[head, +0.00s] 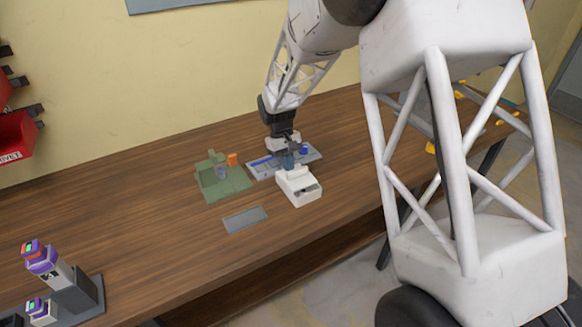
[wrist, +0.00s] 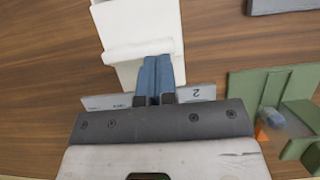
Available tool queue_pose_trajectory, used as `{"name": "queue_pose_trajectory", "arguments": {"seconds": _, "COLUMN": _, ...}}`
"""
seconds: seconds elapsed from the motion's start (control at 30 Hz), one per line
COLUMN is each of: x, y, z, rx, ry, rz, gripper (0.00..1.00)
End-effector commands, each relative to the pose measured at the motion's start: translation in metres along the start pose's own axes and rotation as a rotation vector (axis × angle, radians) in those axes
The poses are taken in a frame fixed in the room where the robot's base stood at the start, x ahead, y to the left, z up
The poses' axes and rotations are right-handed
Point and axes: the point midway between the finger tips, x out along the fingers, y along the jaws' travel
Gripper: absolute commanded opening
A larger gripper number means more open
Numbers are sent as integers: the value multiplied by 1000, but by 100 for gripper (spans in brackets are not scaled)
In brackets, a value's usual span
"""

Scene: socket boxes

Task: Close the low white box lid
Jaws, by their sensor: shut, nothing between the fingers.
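The low white box (head: 300,188) stands on the wooden table, with a dark opening in its near end in the head view. In the wrist view the white box (wrist: 120,22) is at the top centre, with a raised white ridge across its near part. I cannot tell how far its lid is open. My gripper (head: 288,166) points down at the box's far end. In the wrist view the blue fingers of my gripper (wrist: 157,62) are together and empty, their tips at the ridge. I cannot tell whether they touch it.
A grey tray (head: 259,173) with blue parts lies behind the white box. A green box (head: 232,190) with an orange part (head: 232,159) is to its left. A flat grey plate (head: 245,219) lies at front left. A purple-topped device (head: 45,262) stands far left. The table between is clear.

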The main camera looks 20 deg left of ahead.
Motion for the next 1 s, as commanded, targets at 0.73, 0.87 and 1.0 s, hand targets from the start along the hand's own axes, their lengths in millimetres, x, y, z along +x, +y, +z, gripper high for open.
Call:
{"name": "queue_pose_trajectory", "arguments": {"seconds": 0.73, "x": -99, "y": 0, "z": -16, "rx": 0, "ry": 2, "rz": 1, "gripper": 0}}
{"name": "queue_pose_trajectory", "arguments": {"seconds": 0.87, "x": -105, "y": 0, "z": -16, "rx": 0, "ry": 3, "rz": 1, "gripper": 0}}
{"name": "queue_pose_trajectory", "arguments": {"seconds": 1.0, "x": -107, "y": 0, "z": -16, "rx": 0, "ry": 3, "rz": 1, "gripper": 0}}
